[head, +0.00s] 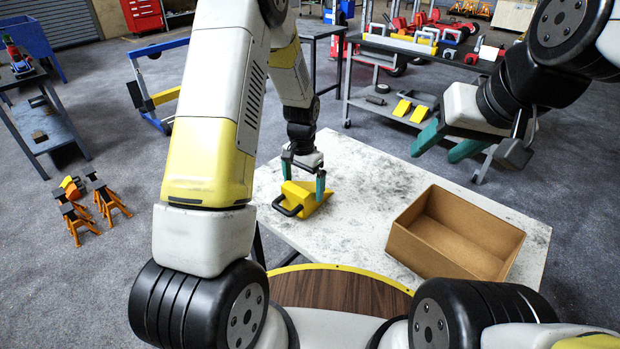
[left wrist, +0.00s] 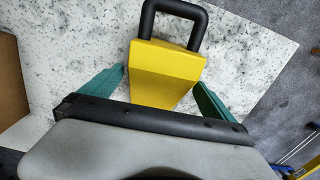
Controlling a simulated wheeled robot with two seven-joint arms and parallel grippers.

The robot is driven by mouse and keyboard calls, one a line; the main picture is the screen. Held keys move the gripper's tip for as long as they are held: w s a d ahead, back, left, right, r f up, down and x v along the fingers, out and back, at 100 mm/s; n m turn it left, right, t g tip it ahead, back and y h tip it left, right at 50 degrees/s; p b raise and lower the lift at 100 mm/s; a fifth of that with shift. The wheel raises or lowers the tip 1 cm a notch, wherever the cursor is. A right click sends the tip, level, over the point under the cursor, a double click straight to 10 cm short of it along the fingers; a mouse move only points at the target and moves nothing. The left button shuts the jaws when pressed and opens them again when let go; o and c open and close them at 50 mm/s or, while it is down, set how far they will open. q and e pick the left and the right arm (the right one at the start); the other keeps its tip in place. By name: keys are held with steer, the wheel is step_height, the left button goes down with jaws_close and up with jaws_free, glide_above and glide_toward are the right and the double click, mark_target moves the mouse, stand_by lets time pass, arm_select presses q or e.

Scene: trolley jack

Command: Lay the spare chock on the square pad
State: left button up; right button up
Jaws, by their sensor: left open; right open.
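A yellow wedge chock (head: 308,199) with a black loop handle (head: 286,206) rests on the white speckled table (head: 370,185). My left gripper (head: 303,178) is open just above the chock, its green fingers on either side. In the left wrist view the chock (left wrist: 163,72) lies between the two open fingers, with clear gaps at both sides and its handle pointing away at the top. My right gripper (head: 443,146) is open and empty, raised above the table's far right side. I cannot make out a square pad in either view.
An open cardboard box (head: 455,236) stands on the table's right part. The table's middle is clear. Orange jack stands (head: 105,200) stand on the floor at left.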

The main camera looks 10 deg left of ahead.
arm_select(q)
steer(key=shift+f, duration=0.8)
steer(key=c, duration=1.9)
steer(key=shift+c, duration=0.5)
steer(key=shift+w+r, duration=0.1)
steer(key=shift+r, duration=0.05)
